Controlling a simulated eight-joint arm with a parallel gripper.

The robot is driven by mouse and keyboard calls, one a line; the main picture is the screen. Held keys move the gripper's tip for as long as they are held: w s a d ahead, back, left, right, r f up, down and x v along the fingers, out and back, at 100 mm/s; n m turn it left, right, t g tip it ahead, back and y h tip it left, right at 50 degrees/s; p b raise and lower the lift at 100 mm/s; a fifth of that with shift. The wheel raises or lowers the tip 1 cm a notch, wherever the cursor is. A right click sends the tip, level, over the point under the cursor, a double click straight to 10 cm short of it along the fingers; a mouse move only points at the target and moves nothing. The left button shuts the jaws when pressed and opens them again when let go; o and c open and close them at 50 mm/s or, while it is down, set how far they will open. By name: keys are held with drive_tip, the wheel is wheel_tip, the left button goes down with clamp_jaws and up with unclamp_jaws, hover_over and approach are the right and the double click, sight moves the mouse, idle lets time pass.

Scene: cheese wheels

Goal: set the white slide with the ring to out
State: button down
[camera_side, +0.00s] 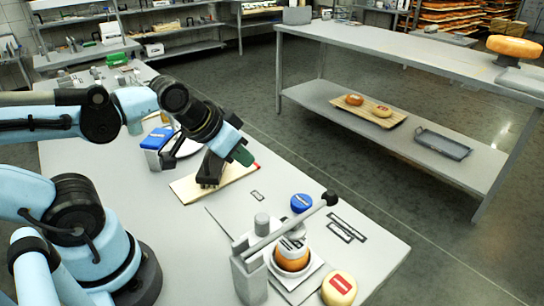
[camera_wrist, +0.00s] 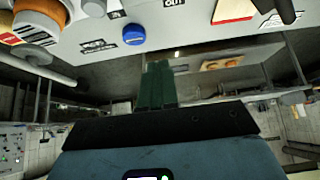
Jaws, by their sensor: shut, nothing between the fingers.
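My gripper (camera_side: 243,156) has green fingers and hangs over the work table (camera_side: 190,233), above the red-tipped end of a wooden board. In the wrist view its fingers (camera_wrist: 157,86) are together and empty. A label reading OUT (camera_wrist: 174,3) is at the top edge of the wrist view, on the table. A small dark-framed label (camera_side: 257,196) lies on the table right of the board in the side view. I cannot make out the white slide or its ring for certain in either view; my arm covers part of the table.
A blue disc (camera_side: 301,203) lies nearer the right edge. A lever device (camera_side: 247,272) stands over an orange cheese (camera_side: 291,263); a yellow cheese (camera_side: 339,289) is beside it.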

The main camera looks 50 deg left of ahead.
sight(263, 216)
drive_tip(key=c, duration=1.5)
unclamp_jaws()
drive_tip(key=shift+d, duration=0.1)
drive_tip(key=shift+c, duration=0.2)
drive_tip(key=shift+o, duration=1.3)
drive_tip(key=shift+w+d+g, duration=0.1)
drive_tip(key=shift+d+g, duration=0.25)
drive_tip(key=shift+g, duration=0.05)
drive_tip(key=o, duration=0.5)
drive_tip(key=d+g, duration=0.1)
drive_tip(key=d+n+g, duration=0.1)
drive_tip(key=d+g, duration=0.1)
drive_tip(key=d+r+g, duration=0.1)
drive_tip(key=d+g, duration=0.1)
drive_tip(key=shift+s+d+n, duration=0.15)
drive_tip(key=shift+s+n, duration=0.1)
drive_tip(key=shift+n, duration=0.15)
drive_tip(key=shift+g, duration=0.7)
drive_tip(key=shift+s+d+f, duration=0.1)
drive_tip(key=shift+d+f, duration=0.05)
drive_tip(key=shift+f, duration=1.85)
drive_tip(key=shift+d+f, duration=0.15)
drive_tip(key=shift+f, duration=1.9)
drive_tip(key=shift+s+d+f, duration=0.1)
drive_tip(key=shift+d+f, duration=0.05)
drive_tip(key=shift+f, duration=1.85)
clamp_jaws()
